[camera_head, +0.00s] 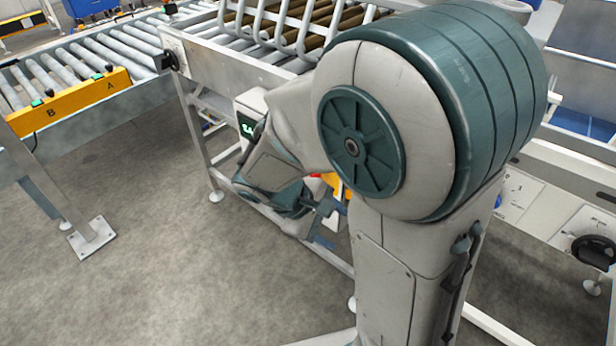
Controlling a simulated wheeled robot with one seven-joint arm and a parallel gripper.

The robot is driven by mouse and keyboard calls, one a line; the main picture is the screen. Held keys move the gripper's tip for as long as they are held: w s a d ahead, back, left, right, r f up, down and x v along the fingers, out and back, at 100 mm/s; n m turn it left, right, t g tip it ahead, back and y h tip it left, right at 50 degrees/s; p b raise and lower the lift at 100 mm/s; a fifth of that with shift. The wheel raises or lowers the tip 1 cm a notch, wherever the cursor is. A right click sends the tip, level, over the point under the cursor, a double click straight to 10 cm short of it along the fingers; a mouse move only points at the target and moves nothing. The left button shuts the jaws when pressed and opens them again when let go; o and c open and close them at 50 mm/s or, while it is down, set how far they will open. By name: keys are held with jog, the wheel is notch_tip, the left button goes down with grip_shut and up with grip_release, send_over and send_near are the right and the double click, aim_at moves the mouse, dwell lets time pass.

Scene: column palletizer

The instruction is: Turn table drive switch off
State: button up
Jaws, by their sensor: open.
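My gripper (328,208) is small in the head view, low in front of the roller table's frame, partly hidden by my arm. Its jaws stand open, and I see nothing between them. A red and yellow part (334,184) shows just behind the gripper, mostly covered by my arm. It may be a switch, but I cannot tell, nor can I see its setting. A black rotary knob (594,251) sits on a pale panel at the right edge, well apart from the gripper. Its label is unreadable, so I cannot tell which control is the table drive switch.
A roller table (225,62) with white bars stands behind my arm. A box with a green-lit display (247,127) hangs at its leg. A roller conveyor (100,52) with an orange panel (72,101) marked A and B is at left. The floor at lower left is clear.

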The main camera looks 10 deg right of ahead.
jog(key=w+a+f+n+t+h+b, duration=0.3)
jog(key=w+f+n+h, duration=0.1)
jog(key=w+n+h, duration=0.1)
jog(key=n+t+h+b, duration=0.2)
jog(key=n+t, duration=0.4)
jog(key=t, duration=0.2)
send_near(314, 175)
jog(key=x, duration=0.3)
jog(key=f+x, duration=0.1)
jog(key=x, duration=0.2)
jog(key=b+x, duration=0.1)
jog(key=x, duration=0.3)
jog(key=shift+w+a+f, duration=0.25)
jog(key=shift+w+f, duration=0.05)
jog(key=shift+w, duration=0.15)
jog(key=c, duration=1)
